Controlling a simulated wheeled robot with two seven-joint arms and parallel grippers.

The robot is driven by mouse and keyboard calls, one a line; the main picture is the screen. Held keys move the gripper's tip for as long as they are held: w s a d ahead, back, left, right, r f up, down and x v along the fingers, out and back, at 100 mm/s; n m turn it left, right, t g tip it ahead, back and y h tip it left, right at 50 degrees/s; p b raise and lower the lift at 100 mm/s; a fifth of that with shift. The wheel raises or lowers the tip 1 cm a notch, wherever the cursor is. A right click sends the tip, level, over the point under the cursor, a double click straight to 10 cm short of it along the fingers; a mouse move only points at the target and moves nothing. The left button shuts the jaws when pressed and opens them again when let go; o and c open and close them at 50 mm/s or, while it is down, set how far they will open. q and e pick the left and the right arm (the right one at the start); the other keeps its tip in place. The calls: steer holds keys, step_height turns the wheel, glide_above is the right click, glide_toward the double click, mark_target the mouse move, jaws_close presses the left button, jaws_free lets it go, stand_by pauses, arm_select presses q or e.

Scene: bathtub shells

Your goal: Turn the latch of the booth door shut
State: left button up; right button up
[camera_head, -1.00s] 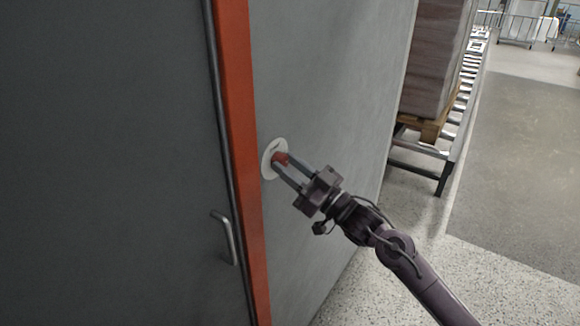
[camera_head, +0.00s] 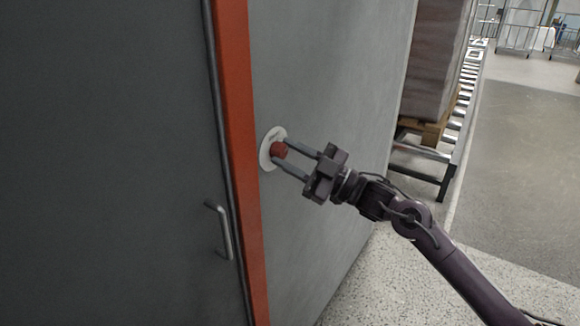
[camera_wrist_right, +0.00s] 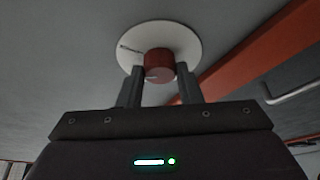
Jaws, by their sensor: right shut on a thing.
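The latch is a red round knob (camera_head: 279,150) on a white disc (camera_head: 266,160), set in the grey wall just right of the orange door frame. My right gripper (camera_head: 282,152) is shut on the knob, one finger on each side. In the right wrist view the knob (camera_wrist_right: 159,64) sits between the fingertips, in front of the white disc (camera_wrist_right: 187,38) with a small dark mark at its left. The dark grey booth door (camera_head: 110,170) lies flush along the frame, with a metal handle (camera_head: 226,235). My left gripper is not in view.
The orange frame post (camera_head: 240,150) stands close left of the knob. A roller conveyor (camera_head: 462,120) with a wrapped stack (camera_head: 437,60) on a pallet stands at the back right. The floor at right is open.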

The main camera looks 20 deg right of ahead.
steer(key=n+g+b, duration=0.2)
steer(key=n, duration=0.3)
steer(key=shift+d, duration=0.1)
steer(key=n+g+b, duration=0.1)
steer(key=n, duration=0.2)
steer(key=shift+w+r+g+b, duration=0.1)
steer(key=shift+g+b, duration=0.2)
steer(key=shift+b, duration=0.05)
steer(key=n, duration=0.2)
steer(key=shift+r+n+g+h+b, duration=0.1)
steer(key=shift+n+g+h+b, duration=0.2)
steer(key=shift+n+h, duration=0.3)
steer(key=shift+n, duration=0.7)
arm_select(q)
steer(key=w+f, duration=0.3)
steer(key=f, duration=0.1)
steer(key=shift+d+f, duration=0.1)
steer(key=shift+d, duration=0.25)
arm_select(e)
steer(key=shift+n+g, duration=0.3)
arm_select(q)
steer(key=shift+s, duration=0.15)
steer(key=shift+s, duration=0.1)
arm_select(e)
steer(key=o, duration=1)
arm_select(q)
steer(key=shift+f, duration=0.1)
arm_select(e)
steer(key=shift+d, duration=0.1)
